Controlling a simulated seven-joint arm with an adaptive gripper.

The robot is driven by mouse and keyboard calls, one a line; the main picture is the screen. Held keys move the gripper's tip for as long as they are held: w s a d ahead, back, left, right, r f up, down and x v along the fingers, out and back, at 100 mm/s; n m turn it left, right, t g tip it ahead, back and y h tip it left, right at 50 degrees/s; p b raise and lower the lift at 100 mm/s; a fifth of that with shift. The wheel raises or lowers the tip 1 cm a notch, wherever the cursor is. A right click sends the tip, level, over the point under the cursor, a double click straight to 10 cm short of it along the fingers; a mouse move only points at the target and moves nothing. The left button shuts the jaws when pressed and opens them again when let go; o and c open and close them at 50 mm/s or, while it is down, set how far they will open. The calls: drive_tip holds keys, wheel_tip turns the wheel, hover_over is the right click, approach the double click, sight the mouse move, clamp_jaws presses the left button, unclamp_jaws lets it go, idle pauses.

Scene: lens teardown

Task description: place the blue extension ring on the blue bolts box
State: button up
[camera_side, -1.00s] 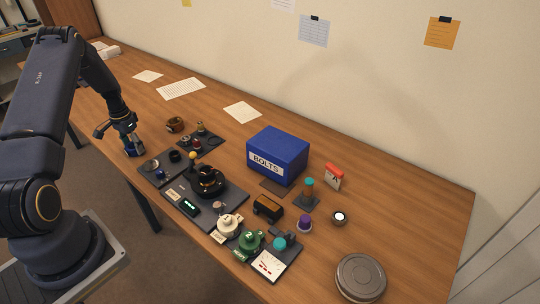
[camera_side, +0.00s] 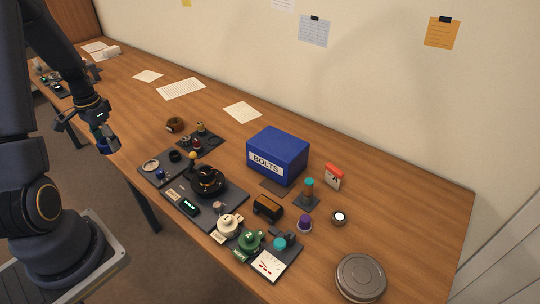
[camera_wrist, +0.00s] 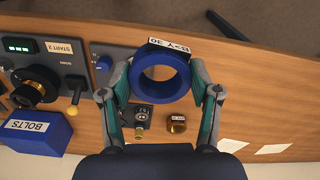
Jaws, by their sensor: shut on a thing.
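The blue extension ring (camera_wrist: 160,99) is between the two fingers of my gripper (camera_wrist: 163,82) in the wrist view. The fingers grip it from both sides, and its round opening faces the camera. A white label reading "B>Y 30" sits at its upper edge. In the side view my gripper (camera_side: 88,118) holds the ring (camera_side: 108,141) raised at the table's front left edge, well apart from the box. The blue bolts box (camera_side: 278,155) stands mid-table with a closed-looking flat top. It also shows at the lower left of the wrist view (camera_wrist: 35,130).
Dark trays with small parts and a black lens assembly (camera_side: 207,182) lie between my gripper and the box. A brown ring (camera_side: 175,125) lies behind them. Papers lie at the back.

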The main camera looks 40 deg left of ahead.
drive_tip(key=shift+s+d+r, duration=0.2)
drive_tip(key=shift+s+d, duration=0.15)
drive_tip(key=shift+d, duration=0.05)
drive_tip(key=shift+s+d+r+m, duration=0.15)
drive_tip(key=shift+d+r+m, duration=0.1)
drive_tip(key=shift+m, duration=0.15)
drive_tip(key=w+d+r+m, duration=0.4)
drive_tip(key=w+d+m, duration=0.25)
drive_tip(key=w, duration=0.25)
drive_tip(key=w+d+r+m, duration=0.2)
drive_tip(key=w+d+m, duration=0.15)
drive_tip(key=d, duration=0.55)
drive_tip(key=w+d+r+m, duration=0.2)
drive_tip(key=w+d+m, duration=0.15)
drive_tip(key=d, duration=0.45)
drive_tip(key=w+d+r+m, duration=0.2)
drive_tip(key=w+d, duration=0.2)
drive_tip(key=d, duration=0.5)
hover_over(271, 147)
drive_tip(key=s, duration=0.1)
wheel_tip(271, 147, down, 8)
drive_tip(key=shift+s+f, duration=0.1)
drive_tip(key=shift+f, duration=0.1)
drive_tip(key=shift+w+f, duration=0.65)
drive_tip(key=shift+f, duration=1.55)
